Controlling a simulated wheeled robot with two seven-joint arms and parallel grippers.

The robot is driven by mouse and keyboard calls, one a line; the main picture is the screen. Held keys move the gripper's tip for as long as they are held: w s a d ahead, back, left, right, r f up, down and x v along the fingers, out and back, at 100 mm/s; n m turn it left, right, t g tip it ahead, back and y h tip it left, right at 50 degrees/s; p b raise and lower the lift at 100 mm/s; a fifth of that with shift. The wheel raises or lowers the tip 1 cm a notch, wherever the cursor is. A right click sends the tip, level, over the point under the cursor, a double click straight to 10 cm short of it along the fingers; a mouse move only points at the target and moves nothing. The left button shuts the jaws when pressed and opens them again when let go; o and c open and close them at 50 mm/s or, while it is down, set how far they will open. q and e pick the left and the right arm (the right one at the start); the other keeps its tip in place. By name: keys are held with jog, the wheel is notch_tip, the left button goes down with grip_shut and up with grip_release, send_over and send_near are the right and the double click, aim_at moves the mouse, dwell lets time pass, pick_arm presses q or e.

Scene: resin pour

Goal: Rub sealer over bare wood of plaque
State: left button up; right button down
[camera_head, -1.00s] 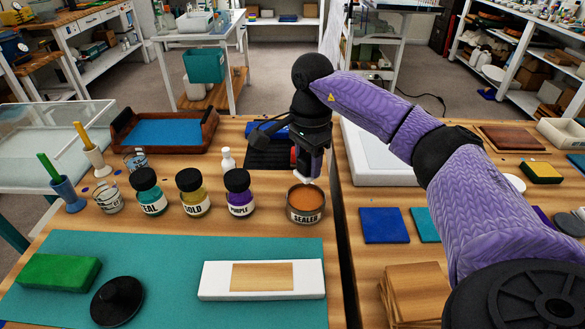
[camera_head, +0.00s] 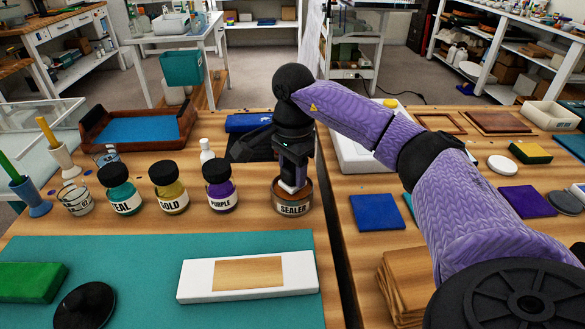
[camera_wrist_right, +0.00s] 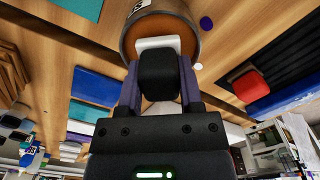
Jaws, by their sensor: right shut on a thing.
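The plaque (camera_head: 190,283) is a white board with a rectangle of bare wood (camera_head: 247,273) in its middle, flat on the teal mat (camera_head: 150,250). The sealer tin (camera_head: 293,208) stands open behind it, at the right end of the row of jars. My right gripper (camera_head: 293,178) points down over the tin, shut on a white applicator pad (camera_wrist_right: 158,43). The pad's lower end is inside the tin's mouth; the wrist view shows it against the tin (camera_wrist_right: 185,12). How deep it sits is hidden. My left gripper is not in view.
Teal, gold and purple jars (camera_head: 219,187) stand in a row left of the tin. A gap separates this table from the right one, with stacked wood pieces (camera_head: 402,285).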

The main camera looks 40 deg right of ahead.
jog(key=shift+f, duration=0.1)
jog(key=shift+f, duration=0.2)
dwell(0.4)
jog(key=shift+f+b, duration=0.2)
jog(key=shift+b, duration=0.1)
jog(key=shift+f, duration=0.1)
dwell(1.0)
